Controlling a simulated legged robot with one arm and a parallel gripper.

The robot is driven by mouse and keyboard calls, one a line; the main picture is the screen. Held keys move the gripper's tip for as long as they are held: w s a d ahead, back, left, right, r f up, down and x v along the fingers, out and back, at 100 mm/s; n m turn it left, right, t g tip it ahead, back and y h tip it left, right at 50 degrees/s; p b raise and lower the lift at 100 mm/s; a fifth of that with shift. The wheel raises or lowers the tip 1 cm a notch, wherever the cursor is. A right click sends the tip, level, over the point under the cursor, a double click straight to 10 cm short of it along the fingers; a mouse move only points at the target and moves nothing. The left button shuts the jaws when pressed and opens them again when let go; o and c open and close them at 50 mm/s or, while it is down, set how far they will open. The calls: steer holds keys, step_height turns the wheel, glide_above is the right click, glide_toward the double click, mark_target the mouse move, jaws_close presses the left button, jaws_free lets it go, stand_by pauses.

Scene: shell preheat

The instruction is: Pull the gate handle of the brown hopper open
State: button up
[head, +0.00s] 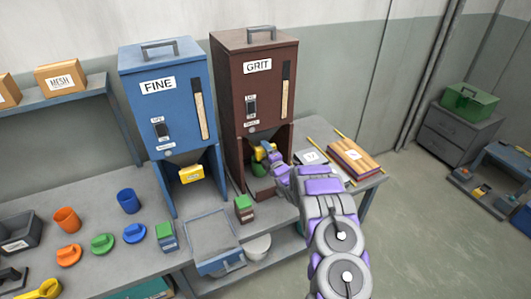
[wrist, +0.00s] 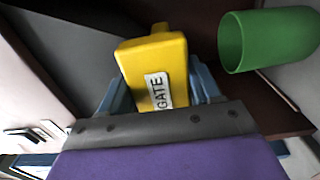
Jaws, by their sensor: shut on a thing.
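The brown hopper (head: 254,90), labelled GRIT, stands upright on the bench, right of the blue hopper. Its yellow gate handle (wrist: 155,75), marked GATE, fills the middle of the wrist view; in the head view only a small part shows (head: 261,152). My gripper (head: 272,155) reaches into the hopper's lower opening, and its blue fingers sit on both sides of the handle, shut on it. A green cup (wrist: 262,42) is at the upper right of the wrist view, close to the handle but apart from it. My wrist hides part of the opening in the head view.
The blue FINE hopper (head: 163,95) has its own yellow handle (head: 191,173). A small green-and-brown box (head: 243,208) stands in front. Cups (head: 66,220) and lids stand on the left bench.

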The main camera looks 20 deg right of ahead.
steer(key=s, duration=0.5)
steer(key=shift+f+b, duration=0.4)
steer(key=o, duration=1)
steer(key=shift+o, duration=0.7)
steer(key=shift+r, duration=0.15)
steer(key=s+p, duration=0.1)
steer(key=s, duration=1.6)
steer(key=shift+s+d, duration=0.2)
steer(key=shift+d, duration=0.2)
